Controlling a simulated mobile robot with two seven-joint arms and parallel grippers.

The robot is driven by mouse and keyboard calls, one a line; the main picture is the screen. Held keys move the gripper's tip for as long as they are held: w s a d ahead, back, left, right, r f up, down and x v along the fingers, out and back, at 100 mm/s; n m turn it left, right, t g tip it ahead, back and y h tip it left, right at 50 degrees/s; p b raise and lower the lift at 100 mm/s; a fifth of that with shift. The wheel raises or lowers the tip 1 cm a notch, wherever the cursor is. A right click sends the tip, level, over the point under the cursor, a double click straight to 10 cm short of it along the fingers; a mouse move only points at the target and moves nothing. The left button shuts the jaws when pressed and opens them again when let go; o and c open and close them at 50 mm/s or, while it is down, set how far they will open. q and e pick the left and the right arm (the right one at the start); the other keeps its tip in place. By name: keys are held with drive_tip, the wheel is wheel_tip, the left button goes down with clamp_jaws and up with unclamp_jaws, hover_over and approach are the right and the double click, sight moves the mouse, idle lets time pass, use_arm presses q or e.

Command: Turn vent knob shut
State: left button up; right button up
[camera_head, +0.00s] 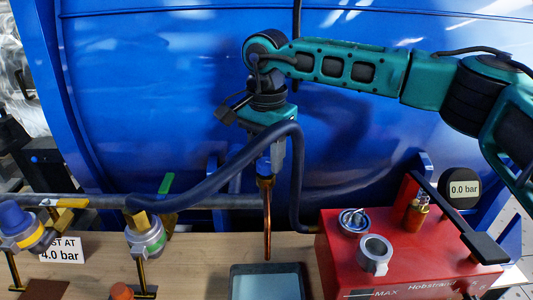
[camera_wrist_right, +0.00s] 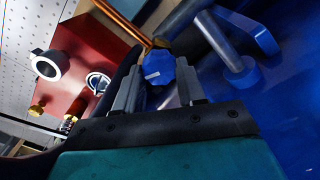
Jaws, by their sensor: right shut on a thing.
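The blue vent knob (camera_wrist_right: 158,67), with a white mark on its face, sits between the two fingers of my right gripper (camera_wrist_right: 160,88) in the right wrist view. In the head view my right gripper (camera_head: 270,158) points down from the arm in front of the blue tank, shut on the blue knob (camera_head: 263,166). The gripper partly hides the knob. A copper pipe (camera_head: 267,220) hangs down below it over a dark-rimmed tray (camera_head: 236,270). The knob's turn angle is hard to judge. My left gripper is not in view.
A red pump box (camera_head: 335,250) with a dark lever (camera_head: 460,220) stands at right, beside a gauge (camera_head: 463,189) reading 0.0 bar. A dark blue hose (camera_head: 220,165) arches close by the gripper. Valve fittings (camera_head: 147,238) stand at left. The blue tank (camera_head: 150,90) is behind.

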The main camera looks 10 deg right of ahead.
sight(267, 162)
drive_tip(key=m, duration=0.6)
drive_tip(key=shift+s+m, duration=0.1)
drive_tip(key=shift+m, duration=0.2)
drive_tip(key=m, duration=0.4)
drive_tip(key=shift+b, duration=0.3)
drive_tip(key=shift+m, duration=1.2)
drive_tip(key=o, duration=1.1)
drive_tip(key=shift+c, duration=0.2)
wheel_tip(267, 162, up, 13)
drive_tip(key=shift+p, duration=0.35)
drive_tip(key=shift+s, duration=0.1)
